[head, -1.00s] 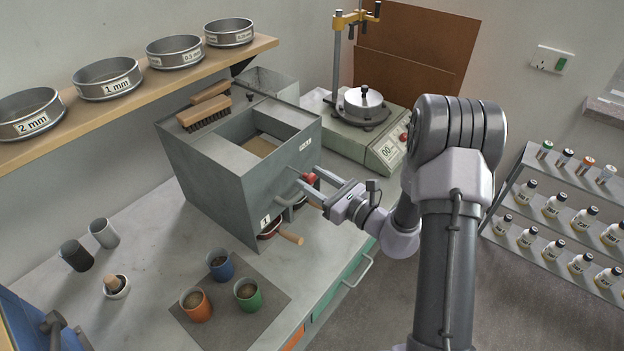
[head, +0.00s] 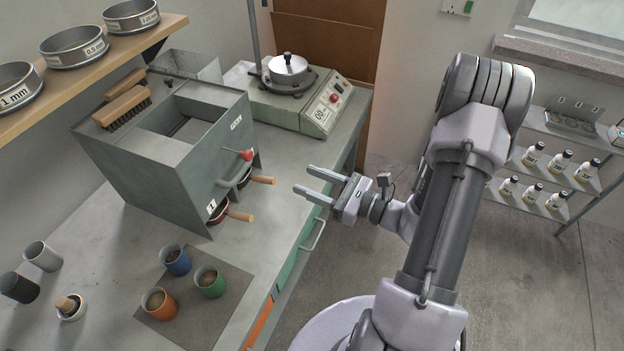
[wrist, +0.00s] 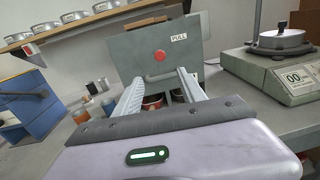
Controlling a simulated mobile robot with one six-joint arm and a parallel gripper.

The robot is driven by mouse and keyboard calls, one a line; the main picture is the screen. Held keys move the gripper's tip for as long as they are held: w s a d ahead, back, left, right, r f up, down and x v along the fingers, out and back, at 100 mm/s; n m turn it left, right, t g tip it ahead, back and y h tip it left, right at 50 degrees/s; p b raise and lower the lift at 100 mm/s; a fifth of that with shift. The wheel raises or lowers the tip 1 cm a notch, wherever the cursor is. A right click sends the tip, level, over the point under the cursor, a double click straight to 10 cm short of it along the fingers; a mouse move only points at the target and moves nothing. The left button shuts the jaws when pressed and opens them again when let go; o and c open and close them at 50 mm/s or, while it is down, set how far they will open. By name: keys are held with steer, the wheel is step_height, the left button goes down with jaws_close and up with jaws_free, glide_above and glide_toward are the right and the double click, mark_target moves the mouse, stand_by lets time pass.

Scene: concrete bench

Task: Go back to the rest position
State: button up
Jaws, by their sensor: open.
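My gripper (head: 312,181) is open and empty in the head view. It is in the air just off the front edge of the bench (head: 95,245), to the right of a grey metal box (head: 150,180). Its two fingers point left toward the box's front face, apart from it. In the wrist view the open fingers (wrist: 160,92) reach toward the same box, with its red knob (wrist: 160,55) and "PULL" label behind them. Two wooden handles (head: 240,216) stick out from the lower front of the box.
Orange, blue and green cups (head: 211,283) stand on a grey mat (head: 215,317). A balance (head: 315,110) with a lidded pan is behind the box. Sieves (head: 73,47) line a wall shelf. A rack of bottles (head: 545,200) stands right. The floor (head: 520,290) between is clear.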

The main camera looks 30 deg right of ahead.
stand_by(0.4)
steer(key=s+a+r+n+g+b, duration=0.2)
steer(key=s+a+r+n+g, duration=0.1)
steer(key=s+a+n+g, duration=0.5)
steer(key=s+a+r+n+g+b, duration=0.1)
steer(key=s+a+r+n+g, duration=0.25)
steer(key=a+n+g, duration=0.45)
steer(key=s+r+n+t+h+b, duration=0.2)
steer(key=s+r+n+t+h, duration=0.2)
steer(key=n, duration=0.5)
steer(key=t+h, duration=0.2)
steer(key=h, duration=0.1)
steer(key=shift+d+r+t+h, duration=0.25)
steer(key=shift+d+t+h, duration=0.05)
steer(key=shift+s, duration=0.1)
steer(key=shift+c, duration=0.5)
